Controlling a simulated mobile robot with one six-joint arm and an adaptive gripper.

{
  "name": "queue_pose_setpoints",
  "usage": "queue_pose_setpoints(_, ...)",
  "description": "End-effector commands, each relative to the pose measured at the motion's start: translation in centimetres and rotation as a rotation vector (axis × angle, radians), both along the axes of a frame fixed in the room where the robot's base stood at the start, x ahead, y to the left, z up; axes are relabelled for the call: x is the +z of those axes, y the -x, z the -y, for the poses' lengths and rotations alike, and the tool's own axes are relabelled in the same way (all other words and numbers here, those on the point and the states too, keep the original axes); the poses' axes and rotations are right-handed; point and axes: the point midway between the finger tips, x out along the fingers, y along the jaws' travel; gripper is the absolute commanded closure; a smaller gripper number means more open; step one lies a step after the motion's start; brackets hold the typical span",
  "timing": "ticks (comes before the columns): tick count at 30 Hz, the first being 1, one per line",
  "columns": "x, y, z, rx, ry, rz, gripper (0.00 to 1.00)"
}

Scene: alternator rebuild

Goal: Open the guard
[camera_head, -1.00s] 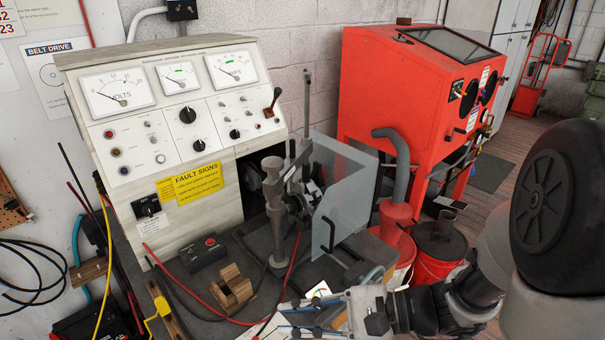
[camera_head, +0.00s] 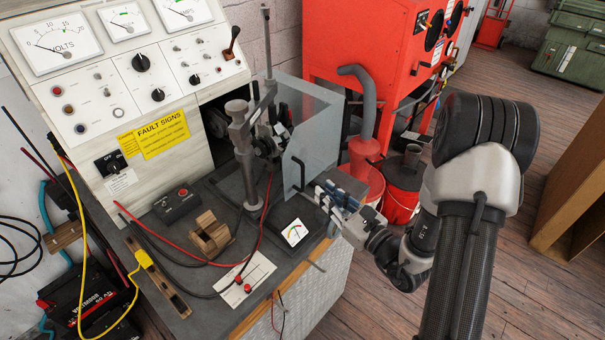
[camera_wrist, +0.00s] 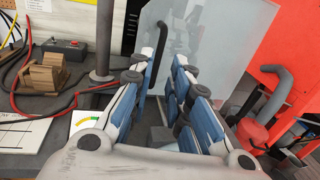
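The guard (camera_head: 318,122) is a clear, bent panel standing upright on the bench, to the right of the metal post and clamp. Its black handle (camera_head: 299,174) is on its near face. The guard also fills the upper middle of the wrist view (camera_wrist: 225,50), with the handle (camera_wrist: 187,40) just beyond the fingertips. My gripper (camera_head: 322,190) is close to the handle, on its right in the head view. In the wrist view my gripper (camera_wrist: 170,52) has its blue-padded fingers apart with nothing held between them. I cannot tell whether a finger touches the handle.
A metal post (camera_head: 243,155) stands left of the guard. A gauge box (camera_head: 293,232), a wooden block (camera_head: 210,236) and red and black leads lie on the bench front. The test panel (camera_head: 130,80) stands behind. A red cabinet (camera_head: 345,45) and red buckets (camera_head: 400,205) are at the right.

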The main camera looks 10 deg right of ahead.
Motion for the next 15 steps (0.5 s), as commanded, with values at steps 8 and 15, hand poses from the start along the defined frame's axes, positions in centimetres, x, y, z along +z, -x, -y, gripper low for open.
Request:
queue_pose_setpoints(8,-0.1,-5.6,-2.7,0.005,0.001,0.004,0.82)
queue_pose_setpoints(15,0.0,-8.8,-4.1,0.002,0.0,0.002,0.82)
